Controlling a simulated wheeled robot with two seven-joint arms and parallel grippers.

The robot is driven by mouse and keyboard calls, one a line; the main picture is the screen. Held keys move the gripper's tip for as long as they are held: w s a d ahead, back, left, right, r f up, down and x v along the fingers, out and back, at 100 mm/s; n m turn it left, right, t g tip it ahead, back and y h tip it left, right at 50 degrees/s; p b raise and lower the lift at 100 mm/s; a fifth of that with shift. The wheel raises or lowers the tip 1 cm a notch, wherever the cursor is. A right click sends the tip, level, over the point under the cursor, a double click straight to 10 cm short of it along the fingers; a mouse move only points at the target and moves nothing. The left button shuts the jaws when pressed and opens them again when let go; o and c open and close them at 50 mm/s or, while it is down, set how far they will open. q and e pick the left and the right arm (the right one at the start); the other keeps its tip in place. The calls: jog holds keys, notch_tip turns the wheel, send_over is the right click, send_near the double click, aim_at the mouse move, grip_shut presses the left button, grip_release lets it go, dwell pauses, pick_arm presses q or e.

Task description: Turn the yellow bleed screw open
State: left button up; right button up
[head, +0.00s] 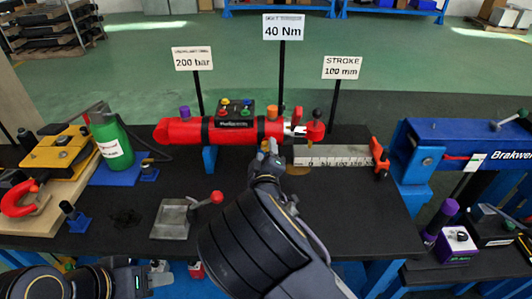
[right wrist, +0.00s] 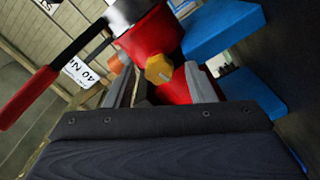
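The yellow bleed screw (right wrist: 158,68) shows in the right wrist view as a hexagonal head on the red cylinder (right wrist: 150,38). My right gripper (right wrist: 160,76) is open, with one finger on each side of the screw and visible gaps between. In the head view my right gripper (head: 268,148) is at the front of the red cylinder (head: 180,131), near its right end. I cannot make out the bleed screw there; the gripper and arm cover that area.
A lever with a red grip (right wrist: 28,98) and a blue support (right wrist: 222,28) are close by in the right wrist view. A ruler plate (head: 335,156) lies right of the gripper. A green bottle (head: 110,140) and a red-handled clamp block (head: 175,217) stand to the left.

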jog(key=s, duration=0.7)
jog(key=shift+s+b, duration=0.3)
jog(key=shift+s, duration=0.1)
jog(key=d+m+g, duration=0.1)
jog(key=d+f+m+g, duration=0.1)
jog(key=d+m+g, duration=0.1)
jog(key=d+f+m+g+p, duration=0.1)
jog(key=d, duration=0.1)
jog(key=shift+s+d+f, duration=0.2)
jog(key=shift+f, duration=0.05)
jog(key=s+d+m+g, duration=0.1)
jog(key=s+d+m+g+y+p, duration=0.1)
jog(key=s+d+m+g+y, duration=0.1)
jog(key=shift+s+d+r+m+g, duration=0.1)
jog(key=shift+s+r+m+g, duration=0.1)
jog(key=shift+r+m+g, duration=0.1)
jog(key=s+d+r+m+g+p, duration=0.1)
jog(key=s+d+r+m, duration=0.1)
jog(key=s, duration=0.6)
jog(key=s+d+r+m+g+y+p, duration=0.1)
jog(key=s+d+r, duration=0.3)
jog(key=s, duration=0.5)
jog(key=s+d+r+m+g+p, duration=0.1)
jog(key=s+d+r+m+g, duration=0.1)
jog(key=s+d, duration=0.4)
jog(key=shift+s+r+m+g+y+p, duration=0.35)
jog(key=shift+s+r, duration=0.2)
jog(key=shift+s, duration=0.65)
